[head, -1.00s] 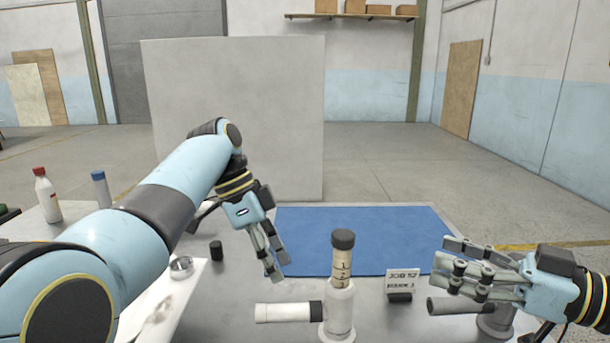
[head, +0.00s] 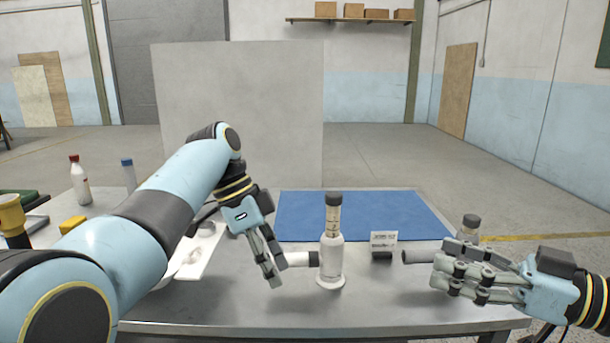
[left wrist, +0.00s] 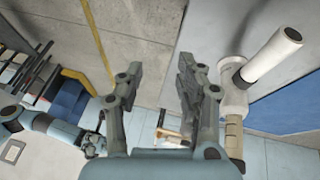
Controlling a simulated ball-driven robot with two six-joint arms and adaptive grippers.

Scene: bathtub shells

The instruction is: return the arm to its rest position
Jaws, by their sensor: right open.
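My left gripper (head: 274,268) hangs low at the centre, fingers pointing down, left of a white upright fitting with a dark cap (head: 331,258). The fingers are apart and hold nothing in the left wrist view (left wrist: 155,70). The fitting's side tube passes behind or close to them in the head view. The fitting also shows in the left wrist view (left wrist: 236,98), right of the fingers. My right gripper (head: 446,270) is open at the right, fingers pointing left. It is in front of a second, grey fitting (head: 468,229), which it partly hides.
A red-capped bottle (head: 80,182) and a blue-capped bottle (head: 129,176) stand at the left. A grey panel (head: 240,110) stands behind the table.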

